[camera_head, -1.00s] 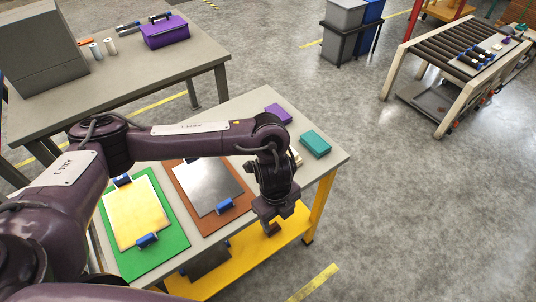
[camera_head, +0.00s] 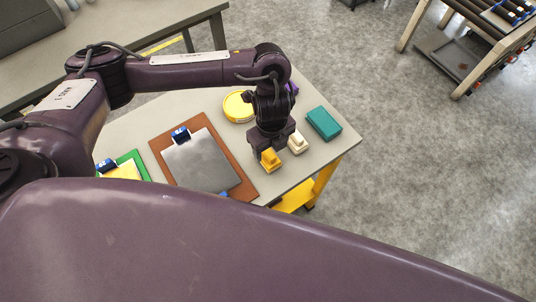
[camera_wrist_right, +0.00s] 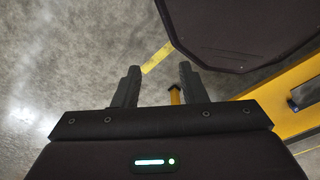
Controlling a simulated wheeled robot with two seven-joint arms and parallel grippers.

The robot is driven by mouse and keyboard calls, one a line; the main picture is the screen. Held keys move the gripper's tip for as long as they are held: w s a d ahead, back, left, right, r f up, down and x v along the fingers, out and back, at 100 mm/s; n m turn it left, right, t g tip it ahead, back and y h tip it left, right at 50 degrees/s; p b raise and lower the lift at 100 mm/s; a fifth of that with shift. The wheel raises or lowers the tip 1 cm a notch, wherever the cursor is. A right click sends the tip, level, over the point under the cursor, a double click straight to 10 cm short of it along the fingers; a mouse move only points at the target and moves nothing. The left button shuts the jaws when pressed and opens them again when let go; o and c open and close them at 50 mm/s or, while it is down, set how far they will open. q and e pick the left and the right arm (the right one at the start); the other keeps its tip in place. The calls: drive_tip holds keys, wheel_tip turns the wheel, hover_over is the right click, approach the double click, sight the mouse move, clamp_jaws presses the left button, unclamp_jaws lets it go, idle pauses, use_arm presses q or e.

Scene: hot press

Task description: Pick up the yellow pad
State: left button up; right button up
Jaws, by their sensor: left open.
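A small yellow pad with a raised block on top (camera_head: 271,161) lies near the front right edge of the work table, in the head view. My left gripper (camera_head: 269,149) is open and hangs over or just behind it, pointing down. The gripper covers part of the pad's back, and I cannot tell if they touch. A similar cream pad (camera_head: 298,143) lies just right of the gripper. In the right wrist view my right gripper (camera_wrist_right: 160,76) is open and empty, its fingers well apart.
A teal block (camera_head: 323,123) lies to the right, and a round yellow tin (camera_head: 238,107) behind the gripper. A brown board (camera_head: 163,146) holds a grey sheet (camera_head: 205,165). A green board lies further left. My own dark arm hides the table's front.

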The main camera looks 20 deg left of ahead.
sight(268, 151)
use_arm(q)
drive_tip(key=f, duration=0.2)
drive_tip(key=shift+w+a+f, duration=0.2)
drive_tip(key=shift+a+f, duration=0.15)
drive_tip(key=shift+a, duration=0.05)
drive_tip(key=shift+w+a+f, duration=0.1)
drive_tip(key=shift+f, duration=0.5)
drive_tip(key=shift+w+a+f, duration=0.1)
drive_tip(key=shift+f, duration=0.45)
drive_tip(key=shift+d, duration=0.1)
drive_tip(key=shift+c, duration=0.3)
drive_tip(key=c, duration=1.1)
use_arm(e)
drive_tip(key=shift+w+a, duration=0.3)
drive_tip(key=shift+w, duration=0.2)
use_arm(q)
drive_tip(key=shift+r, duration=0.1)
use_arm(e)
drive_tip(key=shift+w, duration=0.1)
